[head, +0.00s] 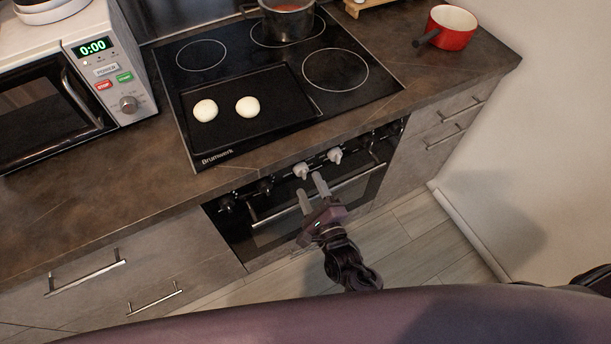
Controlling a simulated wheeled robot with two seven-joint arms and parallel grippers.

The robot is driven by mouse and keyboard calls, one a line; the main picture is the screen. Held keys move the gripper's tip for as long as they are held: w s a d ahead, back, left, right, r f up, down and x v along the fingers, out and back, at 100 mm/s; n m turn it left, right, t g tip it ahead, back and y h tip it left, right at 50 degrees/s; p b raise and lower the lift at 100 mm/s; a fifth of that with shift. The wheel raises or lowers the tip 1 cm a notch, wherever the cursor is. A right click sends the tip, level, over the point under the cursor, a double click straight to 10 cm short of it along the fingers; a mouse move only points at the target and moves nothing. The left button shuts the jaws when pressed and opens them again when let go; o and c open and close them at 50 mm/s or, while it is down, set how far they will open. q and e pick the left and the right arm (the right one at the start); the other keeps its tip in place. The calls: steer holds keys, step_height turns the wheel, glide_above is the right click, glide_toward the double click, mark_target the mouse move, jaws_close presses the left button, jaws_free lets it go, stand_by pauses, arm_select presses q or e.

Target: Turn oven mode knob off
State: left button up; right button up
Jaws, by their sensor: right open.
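The oven (260,225) is built in under the cooktop, with a row of knobs along its black front panel. Two knobs are white: one white knob (301,170) and another white knob (335,156) to its right. Dark knobs sit to their left, such as this dark knob (265,187). I cannot tell from markings which is the mode knob. My right gripper (311,187) is open and empty, in front of the oven just below the white knobs, its fingers pointing at the panel. Contact with a knob cannot be made out. My left gripper is not in view.
The oven handle (275,213) runs across the door behind my right gripper. Above, the cooktop (370,95) carries a black tray (275,122) with two white round pieces and a pot (288,22). A microwave (125,75) stands left, a red saucepan (450,38) right.

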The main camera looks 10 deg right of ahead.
mark_target(305, 176)
steer(key=shift+x, duration=1.95)
steer(key=c, duration=1)
